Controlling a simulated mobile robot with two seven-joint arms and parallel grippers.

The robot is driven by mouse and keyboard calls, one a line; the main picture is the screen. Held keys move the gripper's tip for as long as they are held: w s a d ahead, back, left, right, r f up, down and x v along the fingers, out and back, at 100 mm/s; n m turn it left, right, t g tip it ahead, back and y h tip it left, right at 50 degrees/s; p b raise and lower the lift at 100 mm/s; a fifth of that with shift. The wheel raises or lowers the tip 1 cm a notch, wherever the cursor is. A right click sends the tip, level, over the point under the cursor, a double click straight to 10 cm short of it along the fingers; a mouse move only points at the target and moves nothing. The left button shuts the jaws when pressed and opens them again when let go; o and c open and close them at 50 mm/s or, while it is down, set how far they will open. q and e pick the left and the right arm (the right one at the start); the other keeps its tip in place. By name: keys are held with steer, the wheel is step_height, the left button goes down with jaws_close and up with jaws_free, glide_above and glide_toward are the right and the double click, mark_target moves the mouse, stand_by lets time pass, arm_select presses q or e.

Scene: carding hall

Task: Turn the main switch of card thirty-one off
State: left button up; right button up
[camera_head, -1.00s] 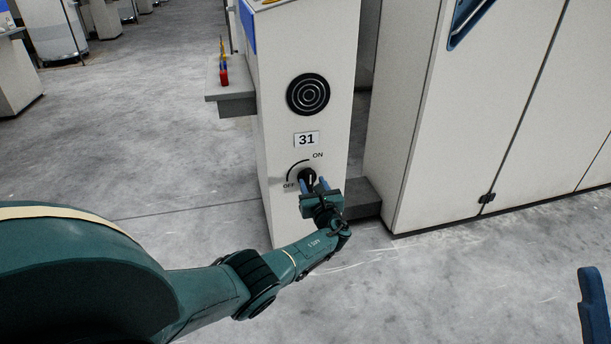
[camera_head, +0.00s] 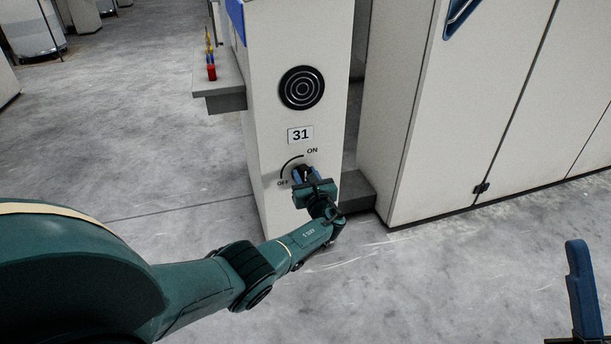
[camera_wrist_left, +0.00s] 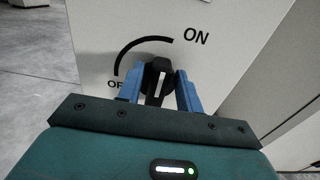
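The main switch is a black rotary knob (camera_wrist_left: 158,82) with a white pointer line, low on the pale panel (camera_head: 266,126) under the label 31 (camera_head: 300,135). In the left wrist view the pointer stands nearly upright, toward the ON end of the black arc; OFF is at the left. The fingers partly hide the knob in the head view. One blue finger of my right gripper (camera_head: 583,290) shows at the lower right.
A round black vent (camera_head: 302,88) is above the label. A grey ledge (camera_head: 222,90) with small coloured items sticks out at the left. A large pale cabinet (camera_head: 440,120) stands to the right, with a grey step (camera_head: 354,192) between. The floor in front is clear.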

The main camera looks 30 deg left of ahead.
arm_select(q)
jaws_close()
steer(key=shift+a, duration=0.1)
steer(key=shift+s+a+f+n, duration=0.3)
steer(key=shift+f+n, duration=0.1)
steer(key=shift+n, duration=2.55)
steer(key=shift+s+a+f+n, duration=0.25)
steer(key=shift+s+f+n, duration=0.15)
steer(key=shift+n, duration=2.6)
steer(key=shift+s+a+f+n, duration=0.25)
steer(key=shift+f+n, duration=0.2)
steer(key=shift+n, duration=2.5)
steer(key=shift+o, duration=0.9)
jaws_free()
